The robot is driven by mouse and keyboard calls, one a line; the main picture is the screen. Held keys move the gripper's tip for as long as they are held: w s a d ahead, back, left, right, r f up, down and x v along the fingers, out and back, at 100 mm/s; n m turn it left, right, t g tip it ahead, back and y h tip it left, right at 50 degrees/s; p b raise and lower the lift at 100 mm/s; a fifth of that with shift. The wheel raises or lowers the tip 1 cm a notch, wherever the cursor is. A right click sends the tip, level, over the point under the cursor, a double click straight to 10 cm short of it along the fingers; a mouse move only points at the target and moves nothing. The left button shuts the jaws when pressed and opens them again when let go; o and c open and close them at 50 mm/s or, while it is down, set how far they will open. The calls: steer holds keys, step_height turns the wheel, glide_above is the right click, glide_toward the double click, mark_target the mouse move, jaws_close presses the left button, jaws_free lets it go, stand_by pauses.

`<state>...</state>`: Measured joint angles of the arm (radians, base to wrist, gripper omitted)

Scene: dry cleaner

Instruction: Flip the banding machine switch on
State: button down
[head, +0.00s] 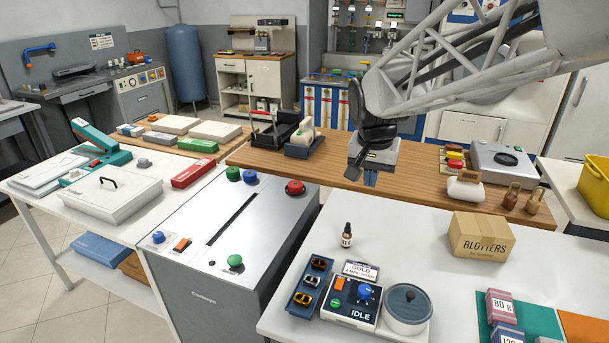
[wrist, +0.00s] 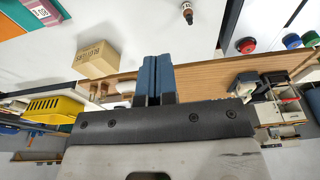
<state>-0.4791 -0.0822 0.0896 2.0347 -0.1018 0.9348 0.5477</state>
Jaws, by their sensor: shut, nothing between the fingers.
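My gripper (head: 370,178) is shut and empty, raised above the wooden counter, in the middle right of the head view. Its blue fingers (wrist: 158,78) lie side by side in the wrist view. No label that I can read names a banding machine. A grey floor cabinet (head: 195,275) with a long slot in its top carries an orange rocker switch (head: 181,244). A small control box (head: 350,303) reading IDLE has a blue knob, a green button and a small orange-red control. My gripper is apart from both. I cannot tell any switch's position.
A blotters box (head: 480,237), a dropper bottle (head: 347,235) and a lidded grey pot (head: 407,308) stand on the white right table. Red, blue and green knobs (head: 295,187) stand up from the cabinet top. A black stand (head: 275,130) is on the wooden counter (head: 335,177).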

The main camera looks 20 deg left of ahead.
steer(key=w+a+f, duration=0.2)
steer(key=a, duration=0.5)
steer(key=w+a+f, duration=0.1)
steer(key=w+a, duration=0.1)
steer(key=a, duration=0.6)
glide_above(186, 239)
steer(key=s, duration=0.3)
step_height(186, 239, down, 18)
steer(key=shift+r, duration=0.25)
steer(key=shift+f, duration=0.1)
steer(key=w+f, duration=0.1)
steer(key=f, duration=0.3)
steer(key=w+f, duration=0.1)
steer(key=f, duration=0.8)
steer(key=shift+w+f, duration=0.3)
steer(key=shift+w, duration=0.1)
